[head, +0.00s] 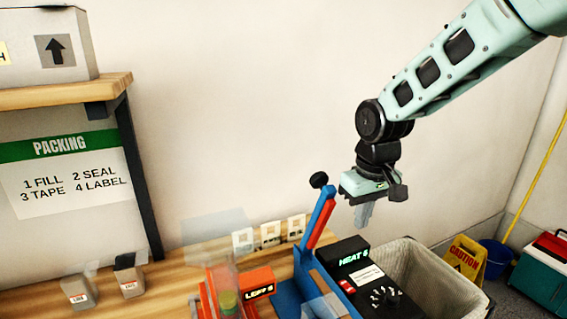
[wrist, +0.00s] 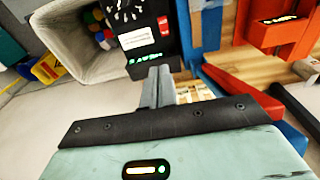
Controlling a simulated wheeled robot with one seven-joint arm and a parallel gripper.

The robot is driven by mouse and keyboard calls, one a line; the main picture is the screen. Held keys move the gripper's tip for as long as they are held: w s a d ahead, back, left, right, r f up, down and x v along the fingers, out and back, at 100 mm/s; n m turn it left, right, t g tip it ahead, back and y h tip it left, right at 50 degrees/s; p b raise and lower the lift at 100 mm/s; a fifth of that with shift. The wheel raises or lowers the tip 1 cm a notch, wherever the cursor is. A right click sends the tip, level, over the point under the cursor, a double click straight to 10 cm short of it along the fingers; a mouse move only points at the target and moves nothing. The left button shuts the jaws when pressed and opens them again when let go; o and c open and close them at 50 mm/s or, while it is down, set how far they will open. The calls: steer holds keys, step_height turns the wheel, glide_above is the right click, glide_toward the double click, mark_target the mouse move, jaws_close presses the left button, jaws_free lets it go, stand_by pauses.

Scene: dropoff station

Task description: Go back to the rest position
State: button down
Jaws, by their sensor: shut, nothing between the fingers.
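My gripper (head: 365,212) hangs from my raised arm at the upper right of the head view, in the air above the bench. In the wrist view its fingers (wrist: 158,82) are together, with nothing between them. Below it in the head view is a blue press with a lever (head: 318,235). Beside the press is a black control box (head: 352,262) with a dial, marked "HEAT" and a number. The fingertips are apart from both. In the wrist view the black box (wrist: 143,38) lies past the fingertips.
A fabric bin (head: 440,268) stands right of the box; the wrist view shows coloured items inside. A red-orange device (head: 257,280) and two small grey containers (head: 78,291) stand on the bench. A shelf (head: 60,97) juts out at upper left. A caution sign (head: 467,262) stands right.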

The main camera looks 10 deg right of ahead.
steer(key=s+d+f+m+t, duration=0.2)
steer(key=s+d+f+m, duration=0.1)
steer(key=s+d, duration=0.9)
steer(key=s+a+r+n+g, duration=0.1)
steer(key=s+a+n, duration=0.2)
steer(key=s+a, duration=0.4)
steer(key=s+a+r+n+g, duration=0.1)
steer(key=s+a+n+g, duration=0.1)
steer(key=s+a+n, duration=0.2)
steer(key=s+a, duration=0.3)
steer(key=a, duration=0.5)
steer(key=shift+a+r, duration=0.15)
steer(key=shift+r, duration=0.15)
